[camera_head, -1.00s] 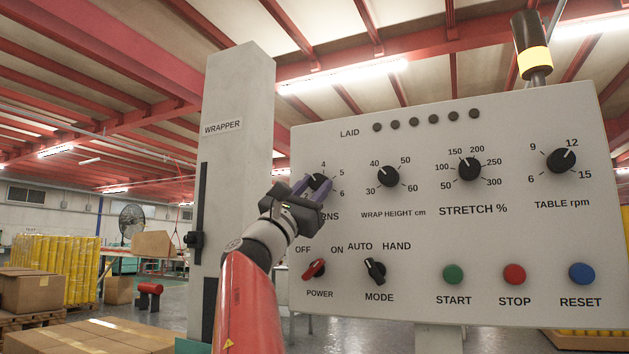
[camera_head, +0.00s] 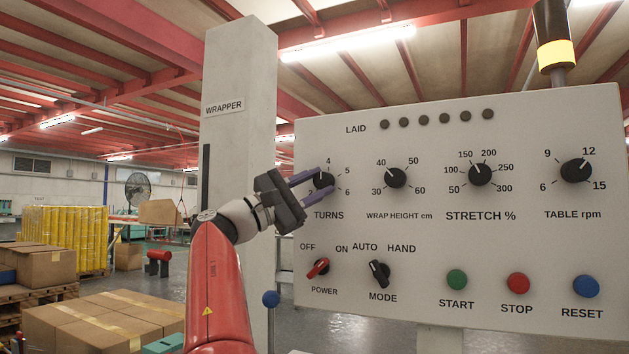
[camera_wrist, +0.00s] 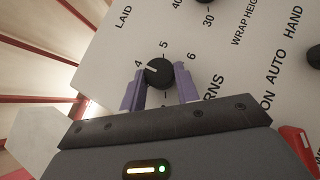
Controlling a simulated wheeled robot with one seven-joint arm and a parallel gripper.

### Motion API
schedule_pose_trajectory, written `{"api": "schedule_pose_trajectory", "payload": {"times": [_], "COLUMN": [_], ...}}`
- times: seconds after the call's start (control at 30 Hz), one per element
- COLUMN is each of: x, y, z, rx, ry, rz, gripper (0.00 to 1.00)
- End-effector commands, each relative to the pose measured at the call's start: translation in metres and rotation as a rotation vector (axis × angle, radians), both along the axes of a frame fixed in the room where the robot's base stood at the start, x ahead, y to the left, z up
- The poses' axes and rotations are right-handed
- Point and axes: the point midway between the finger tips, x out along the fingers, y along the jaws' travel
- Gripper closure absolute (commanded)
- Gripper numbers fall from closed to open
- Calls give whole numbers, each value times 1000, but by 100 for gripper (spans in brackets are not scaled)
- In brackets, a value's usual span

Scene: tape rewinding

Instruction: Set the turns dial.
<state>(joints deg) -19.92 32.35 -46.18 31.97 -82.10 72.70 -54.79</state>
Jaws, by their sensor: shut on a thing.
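The turns dial (camera_head: 324,180) is a round black knob at the upper left of the light grey panel (camera_head: 390,230). It also shows in the wrist view (camera_wrist: 160,72), where its white mark points toward the 4. Numbers ring the dial; 4, 5 and 6 read clearly. My gripper (camera_head: 325,179) reaches in from the left, its two purple fingers on opposite sides of the dial. In the wrist view the fingers (camera_wrist: 160,86) are shut on the dial's sides. The fingers hide part of the scale's left side.
The wrap height dial (camera_head: 395,178) sits to the right, with the stretch (camera_head: 480,174) and table rpm (camera_head: 576,171) dials beyond. The red power switch (camera_head: 318,267) and black mode switch (camera_head: 379,273) lie below. A grey column (camera_head: 237,120) stands left of the panel.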

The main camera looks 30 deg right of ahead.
Motion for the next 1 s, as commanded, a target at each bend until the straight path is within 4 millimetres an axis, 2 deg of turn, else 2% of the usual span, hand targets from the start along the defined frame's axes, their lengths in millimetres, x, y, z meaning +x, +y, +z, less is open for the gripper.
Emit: {"api": "schedule_pose_trajectory", "payload": {"times": [0.43,0.47,0.6,0.87,1.0], "x": [0,0,0,0,1], "y": [0,0,0,0,10], "z": [-1,-1,0,0,-6], "rx": [6,6,6,5,4], "ry": [-7,-7,-7,-7,-6], "rz": [-1,-1,-1,0,2], "gripper": [92,65,47,47,47]}}
